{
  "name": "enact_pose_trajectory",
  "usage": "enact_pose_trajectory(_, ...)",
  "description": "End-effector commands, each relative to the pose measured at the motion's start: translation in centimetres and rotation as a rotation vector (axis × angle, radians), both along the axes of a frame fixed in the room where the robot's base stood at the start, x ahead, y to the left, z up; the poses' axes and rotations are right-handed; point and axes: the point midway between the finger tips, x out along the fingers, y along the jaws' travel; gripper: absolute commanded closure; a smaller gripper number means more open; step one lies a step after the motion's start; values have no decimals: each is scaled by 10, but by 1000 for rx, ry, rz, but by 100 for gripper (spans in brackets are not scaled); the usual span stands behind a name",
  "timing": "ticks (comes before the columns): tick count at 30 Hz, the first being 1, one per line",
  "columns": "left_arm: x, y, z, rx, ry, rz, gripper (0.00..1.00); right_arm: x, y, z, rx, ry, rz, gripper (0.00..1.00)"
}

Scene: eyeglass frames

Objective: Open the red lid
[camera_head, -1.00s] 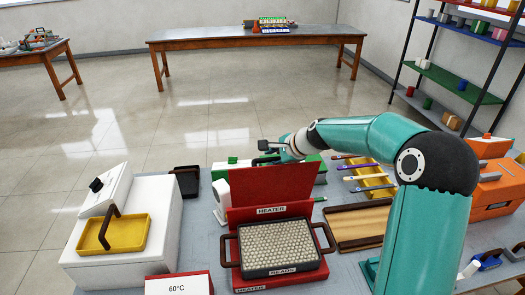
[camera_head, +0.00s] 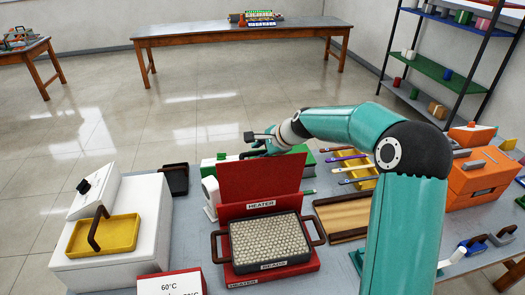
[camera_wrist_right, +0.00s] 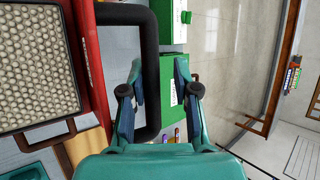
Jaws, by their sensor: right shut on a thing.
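The red lid (camera_head: 262,177) of the heater (camera_head: 262,207) stands raised, close to upright, behind a dark tray of pale beads (camera_head: 268,240). My right gripper (camera_head: 262,143) is at the lid's top edge, on its far side. In the right wrist view a thick black handle (camera_wrist_right: 151,50) stands out from the red part and runs down between the fingers of my right gripper (camera_wrist_right: 158,90). The gripper is shut on this handle; the exact contact is partly hidden by the fingers. My left gripper is not in view.
A wooden board (camera_head: 343,215), a yellow rack (camera_head: 357,167) and an orange case (camera_head: 480,178) lie to the right. Green boxes (camera_head: 222,163) stand behind the lid.

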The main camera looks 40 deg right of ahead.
Motion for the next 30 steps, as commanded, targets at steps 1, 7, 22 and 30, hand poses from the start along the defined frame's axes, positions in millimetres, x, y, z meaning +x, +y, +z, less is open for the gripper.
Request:
enact_pose_trajectory(1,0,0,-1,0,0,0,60,3,-3,-4,-6,-7,-13,100)
enact_pose_trajectory(7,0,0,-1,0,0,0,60,3,-3,-4,-5,-7,-12,100)
enact_pose_trajectory(22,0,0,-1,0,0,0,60,3,-2,-4,-4,-5,-11,71)
enact_pose_trajectory(30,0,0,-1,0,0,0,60,2,-1,-5,-1,-1,-7,71)
